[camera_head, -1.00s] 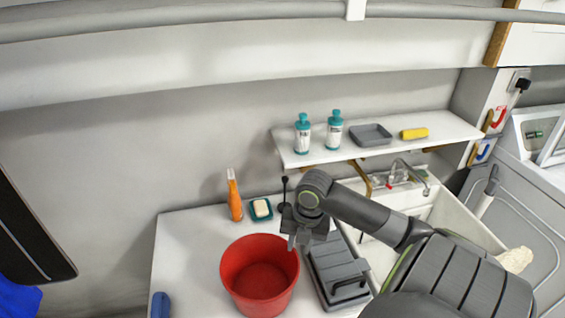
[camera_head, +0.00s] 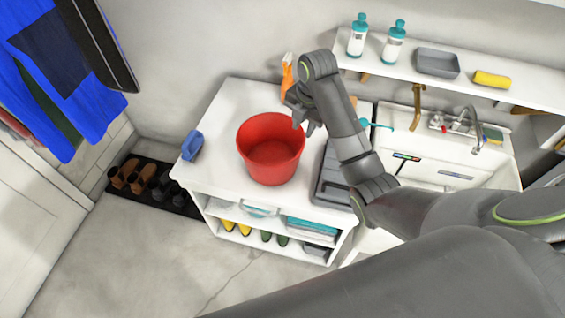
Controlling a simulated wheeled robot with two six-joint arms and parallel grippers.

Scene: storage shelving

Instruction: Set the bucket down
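The red bucket (camera_head: 272,165) is upright and empty on the white counter (camera_head: 228,108), near its front edge. Any small gap under it cannot be made out. My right gripper (camera_head: 304,125) points down at the bucket's upper right rim, with its fingertips right at the rim. I cannot tell whether the fingers pinch the rim or stand apart around it. My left gripper is out of view.
A blue object (camera_head: 192,145) lies at the counter's left end. A grey rack (camera_head: 332,180) is right of the bucket, and an orange bottle (camera_head: 287,72) stands behind. The sink (camera_head: 440,172) is at the right. Shoes (camera_head: 145,180) sit on a dark floor mat.

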